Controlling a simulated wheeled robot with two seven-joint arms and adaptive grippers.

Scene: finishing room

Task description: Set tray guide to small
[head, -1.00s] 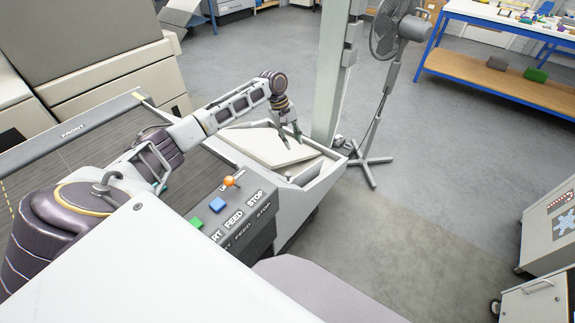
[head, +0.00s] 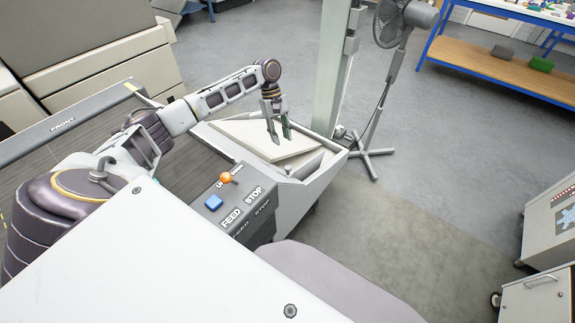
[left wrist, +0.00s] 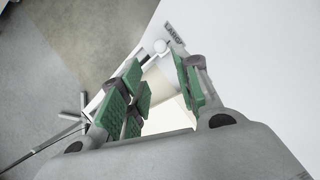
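The tray (head: 322,170) stands at the end of the machine in the head view, with a pale flat board (head: 250,133) lying tilted in it. My left gripper (head: 280,137) points down over the tray's far right part, its two fingers apart with nothing seen between them. In the left wrist view the green-padded fingers (left wrist: 152,75) are spread. Beyond them is a small white round knob (left wrist: 161,46), perhaps part of the tray guide, near a partly readable label (left wrist: 174,32) that looks like "LARGE". A "SMALL" label is not seen. My right gripper is out of view.
A control box (head: 233,205) with a blue button and an orange-knobbed lever sits left of the tray. A grey post (head: 333,75) and a standing fan (head: 388,80) are close behind it.

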